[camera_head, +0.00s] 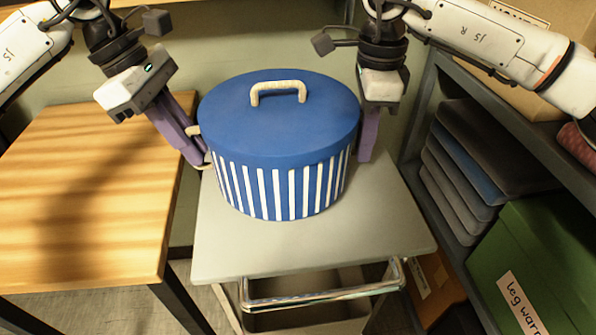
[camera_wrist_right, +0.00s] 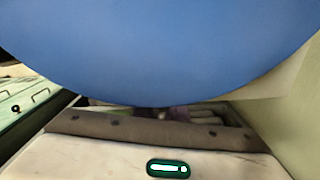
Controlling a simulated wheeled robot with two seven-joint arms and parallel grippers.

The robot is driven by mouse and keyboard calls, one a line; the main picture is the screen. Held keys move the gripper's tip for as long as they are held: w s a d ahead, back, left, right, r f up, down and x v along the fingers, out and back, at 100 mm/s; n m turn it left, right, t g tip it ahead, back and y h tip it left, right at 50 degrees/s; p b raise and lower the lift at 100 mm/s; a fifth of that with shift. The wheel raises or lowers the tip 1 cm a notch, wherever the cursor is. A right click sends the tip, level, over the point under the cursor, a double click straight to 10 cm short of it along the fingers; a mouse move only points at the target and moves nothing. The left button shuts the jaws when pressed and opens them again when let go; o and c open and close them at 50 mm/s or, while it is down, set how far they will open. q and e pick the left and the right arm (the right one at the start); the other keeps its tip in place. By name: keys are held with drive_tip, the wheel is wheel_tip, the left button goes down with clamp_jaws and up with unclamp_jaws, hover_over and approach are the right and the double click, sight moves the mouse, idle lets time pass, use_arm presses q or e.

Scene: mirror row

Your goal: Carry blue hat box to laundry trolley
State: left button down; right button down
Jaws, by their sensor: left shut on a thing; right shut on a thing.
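The blue hat box (camera_head: 290,185) has a blue lid with a pale rope handle on top and white-striped sides. It is upright over the grey top of the laundry trolley (camera_head: 300,250); I cannot tell whether its base touches that top. My left gripper (camera_head: 197,148) is shut at the box's left side, by a pale rope side handle. My right gripper (camera_head: 368,140) is shut at the box's right side; what its fingertips grip there is hidden. In the right wrist view the blue lid (camera_wrist_right: 160,50) fills the upper part.
A wooden table (camera_head: 85,200) stands to the left, its top clear. A dark shelf unit (camera_head: 425,110) stands close on the right with grey stacked items (camera_head: 455,180) and a green box (camera_head: 540,260). The trolley's metal handle (camera_head: 320,296) faces me. A wall is behind.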

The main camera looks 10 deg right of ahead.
sight(198, 168)
use_arm(q)
drive_tip(key=shift+f, duration=0.15)
use_arm(e)
drive_tip(key=shift+f, duration=0.15)
